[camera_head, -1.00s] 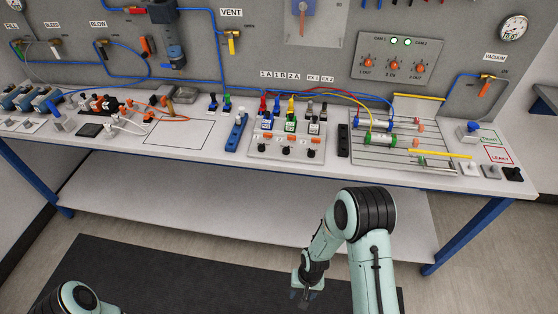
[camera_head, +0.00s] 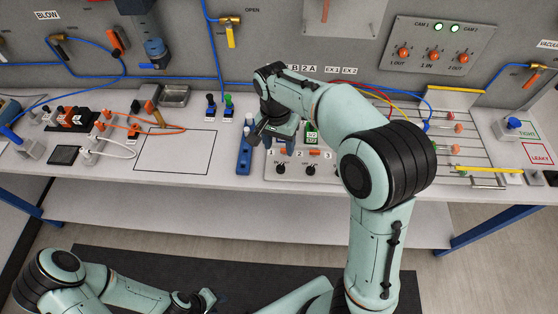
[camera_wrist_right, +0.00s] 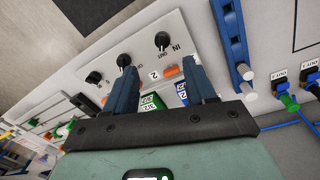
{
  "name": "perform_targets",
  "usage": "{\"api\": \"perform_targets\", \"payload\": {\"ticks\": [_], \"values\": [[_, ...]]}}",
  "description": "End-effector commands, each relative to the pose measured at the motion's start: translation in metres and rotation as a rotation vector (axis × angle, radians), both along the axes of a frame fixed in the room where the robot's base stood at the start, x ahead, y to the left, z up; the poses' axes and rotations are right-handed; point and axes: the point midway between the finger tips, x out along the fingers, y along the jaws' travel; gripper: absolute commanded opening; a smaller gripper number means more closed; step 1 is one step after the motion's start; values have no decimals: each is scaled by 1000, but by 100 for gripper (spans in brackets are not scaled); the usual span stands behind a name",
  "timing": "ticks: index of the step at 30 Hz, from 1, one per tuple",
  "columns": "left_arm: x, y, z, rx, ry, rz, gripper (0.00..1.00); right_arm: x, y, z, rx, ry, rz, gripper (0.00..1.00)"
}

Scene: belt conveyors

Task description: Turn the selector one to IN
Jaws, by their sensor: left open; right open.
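The selector panel (camera_head: 262,182) is a pale box on the bench with black knobs in a row and number tags above them. Selector one (camera_head: 281,169) is the leftmost knob in the head view. In the right wrist view it is the knob (camera_wrist_right: 161,41) beside the IN and OUT lettering; I cannot tell which way it points. My right gripper (camera_head: 277,139) is over the back of the panel, open and empty. In the wrist view its two blue fingers (camera_wrist_right: 163,64) are spread, short of this knob and apart from it. My left gripper (camera_head: 200,300) is open, low before the bench.
Colored plugs (camera_wrist_right: 150,103) stand close behind the knobs, between my right fingers. A blue strip (camera_head: 244,158) stands just left of the panel. My right arm hides the panel's right side and part of the cylinder rack (camera_head: 470,160). The outlined bench square (camera_head: 170,152) is clear.

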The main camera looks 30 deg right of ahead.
Motion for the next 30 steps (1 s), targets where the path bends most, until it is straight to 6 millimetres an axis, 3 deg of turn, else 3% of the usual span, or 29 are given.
{"api": "perform_targets", "payload": {"ticks": [6,12,18,27,28,30], "values": [[-8,0,-10,1,8,0,43,-3,-2,-51,-1,6,0,55],[-12,0,-15,0,12,0,43,-4,-3,-85,0,4,0,55],[-14,0,-17,0,14,-1,43,-4,-4,-101,0,1,2,55],[-14,0,-17,0,14,-1,43,-4,-4,-102,1,-1,2,55],[-14,0,-17,0,14,-1,43,-4,-4,-102,1,-1,2,52],[-14,0,-17,0,14,-1,43,-4,-4,-102,1,-1,2,29]]}}
